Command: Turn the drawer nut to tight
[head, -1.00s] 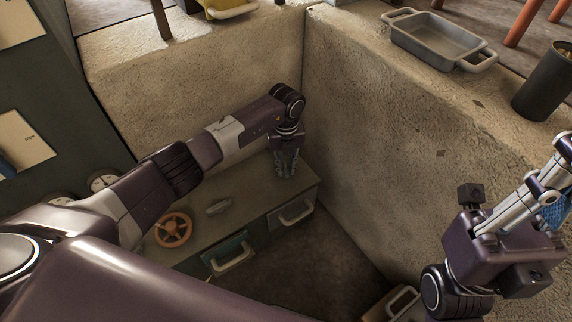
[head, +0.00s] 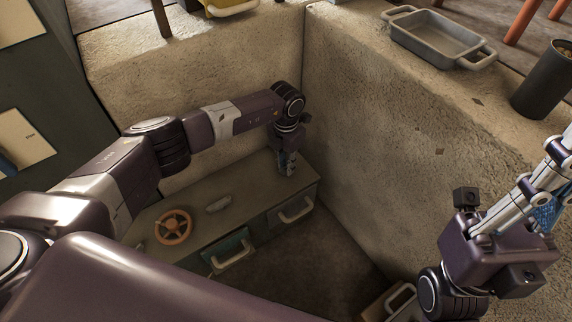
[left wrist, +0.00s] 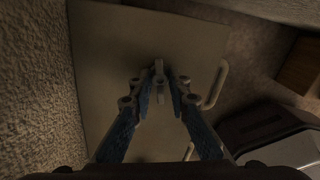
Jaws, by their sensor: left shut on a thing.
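The drawer nut (left wrist: 159,71) is a small grey piece with a narrow upright bar on the cabinet top (left wrist: 110,45). In the left wrist view it sits between the fingertips of my left gripper (left wrist: 160,92), which is shut on it. In the head view my left gripper (head: 287,166) points down at the far right end of the low cabinet (head: 195,188), and its fingers hide the nut there. My right gripper (head: 530,195) is at the right edge, away from the cabinet. Its fingertips are cut off.
An orange handwheel (head: 173,227) and a grey handle (head: 218,204) sit on the cabinet top. Drawers with pale handles (head: 297,210) face the floor. Concrete walls close in behind and right. A grey tray (head: 438,38) and a dark cup (head: 543,80) stand on the right wall.

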